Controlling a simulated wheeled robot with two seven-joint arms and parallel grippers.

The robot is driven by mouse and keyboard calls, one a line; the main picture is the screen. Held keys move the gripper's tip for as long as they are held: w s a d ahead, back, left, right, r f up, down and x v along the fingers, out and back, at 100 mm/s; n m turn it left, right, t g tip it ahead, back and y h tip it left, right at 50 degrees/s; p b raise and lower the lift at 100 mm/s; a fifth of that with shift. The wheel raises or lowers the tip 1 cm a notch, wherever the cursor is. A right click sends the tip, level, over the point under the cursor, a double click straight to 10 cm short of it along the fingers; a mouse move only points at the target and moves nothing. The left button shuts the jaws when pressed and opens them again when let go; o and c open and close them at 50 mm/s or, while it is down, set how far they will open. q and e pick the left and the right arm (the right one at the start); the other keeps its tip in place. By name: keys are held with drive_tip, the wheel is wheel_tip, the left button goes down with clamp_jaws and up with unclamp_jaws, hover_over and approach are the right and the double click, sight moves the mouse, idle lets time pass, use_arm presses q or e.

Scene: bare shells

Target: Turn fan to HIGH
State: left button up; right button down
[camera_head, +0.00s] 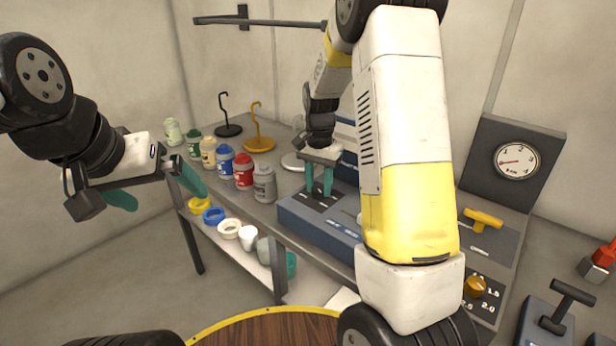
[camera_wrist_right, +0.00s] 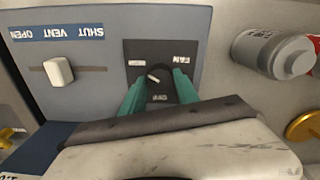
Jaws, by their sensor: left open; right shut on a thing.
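The blue-grey fan control box (camera_head: 300,218) stands on the bench. In the right wrist view its dark FAN plate (camera_wrist_right: 136,52) appears upside down, with a dark round fan knob (camera_wrist_right: 158,74) bearing a short white mark. My right gripper (camera_head: 318,190) points down at the plate; in the wrist view its teal fingers (camera_wrist_right: 157,84) are shut on the knob, one on each side. The exact setting under the mark is hard to read, and the HIGH label cannot be made out. My left gripper (camera_head: 168,202) is open and empty, in the air left of the bench.
A white vent slider (camera_wrist_right: 58,72) is on the same box, beside the fan plate. Several capped bottles (camera_head: 243,171) stand left of the box, with two hooked stands (camera_head: 258,142) behind. A gauge panel (camera_head: 516,161) and orange knob (camera_head: 474,287) are to the right.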

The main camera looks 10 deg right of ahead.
sight(318, 189)
drive_tip(key=shift+w, duration=0.1)
drive_tip(key=c, duration=0.9)
unclamp_jaws()
drive_tip(key=shift+r, duration=0.1)
wheel_tip(318, 189, up, 7)
drive_tip(key=shift+r, duration=0.35)
